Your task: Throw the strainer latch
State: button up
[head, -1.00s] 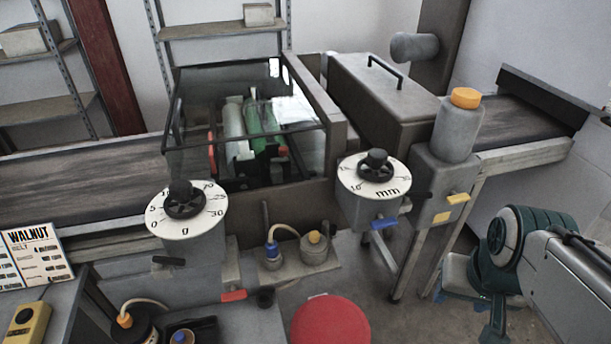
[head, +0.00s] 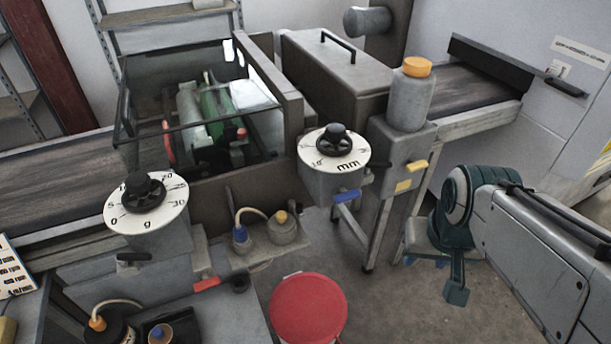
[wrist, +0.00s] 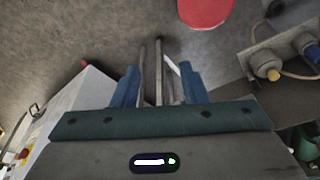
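No part is labelled as the strainer latch, so I cannot tell for sure which one it is. A grey canister (head: 410,100) with an orange cap stands on a grey box (head: 392,150) at the machine's right. The box carries an upper yellow lever (head: 417,166) and a lower yellow tab (head: 403,186). A blue lever (head: 347,196) sits under the mm dial (head: 335,152). My gripper hangs low at the right of the head view, apart from the machine.
Two small pots (head: 284,228) sit on a low shelf. A second dial (head: 147,204) is at left. Bare floor (head: 400,310) lies between stool and arm.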

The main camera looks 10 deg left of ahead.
jog(key=w+d+f+n+t+h, duration=0.1)
jog(key=w+d+f+n, duration=0.15)
jog(key=w, duration=0.35)
jog(key=w+d+f+n+t, duration=0.1)
jog(key=w+f+n+t, duration=0.1)
jog(key=w+f, duration=0.3)
jog(key=n+t+y+b, duration=0.5)
jog(key=n+y, duration=0.2)
jog(key=y, duration=0.9)
send_near(302, 207)
jog(key=shift+m, duration=0.25)
jog(key=p+x, duration=0.1)
jog(key=x, duration=0.7)
jog(key=shift+w+a+r+p, duration=0.1)
jog(key=shift+w+a+p, duration=0.15)
jog(key=shift+p, duration=0.05)
